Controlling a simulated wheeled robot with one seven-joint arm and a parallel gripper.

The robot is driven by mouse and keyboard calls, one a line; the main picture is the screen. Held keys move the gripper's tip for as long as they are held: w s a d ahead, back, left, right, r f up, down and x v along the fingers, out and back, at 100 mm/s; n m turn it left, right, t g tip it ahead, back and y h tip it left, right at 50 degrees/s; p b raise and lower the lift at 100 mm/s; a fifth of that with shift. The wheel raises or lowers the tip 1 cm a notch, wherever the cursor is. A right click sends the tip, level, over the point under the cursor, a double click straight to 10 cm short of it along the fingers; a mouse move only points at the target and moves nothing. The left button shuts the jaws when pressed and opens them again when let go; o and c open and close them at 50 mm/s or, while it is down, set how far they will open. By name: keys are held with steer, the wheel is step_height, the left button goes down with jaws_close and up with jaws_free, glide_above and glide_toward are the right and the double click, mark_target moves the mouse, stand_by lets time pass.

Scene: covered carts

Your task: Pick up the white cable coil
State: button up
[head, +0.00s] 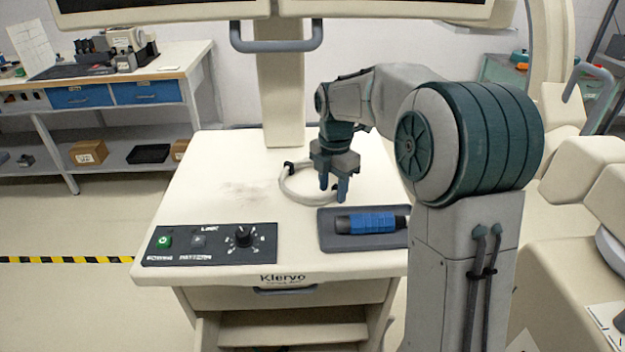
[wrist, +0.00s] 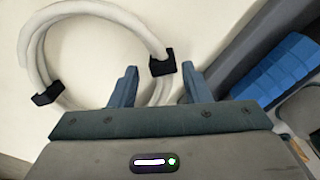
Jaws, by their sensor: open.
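The white cable coil (head: 289,190) lies on the cream top of the cart, towards its back right. In the wrist view the coil (wrist: 32,50) is a loop of white cable with two black clips on it. My gripper (head: 333,190) points down at the coil's right side. Its two blue fingers are spread apart. In the wrist view my gripper (wrist: 160,85) is open, with the coil's right part and one black clip between the fingers. The fingers appear not to press on the cable. The lower part of the coil is hidden by my gripper body.
A dark grey tray (head: 328,241) holding a blue-handled tool (head: 366,223) lies just in front of my gripper. A black control panel (head: 208,258) is at the cart's front left. A monitor post (head: 281,95) rises behind. The left of the cart top is clear.

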steer(key=shift+f, duration=0.35)
jaws_close()
steer(key=shift+r, duration=0.1)
steer(key=shift+r, duration=0.1)
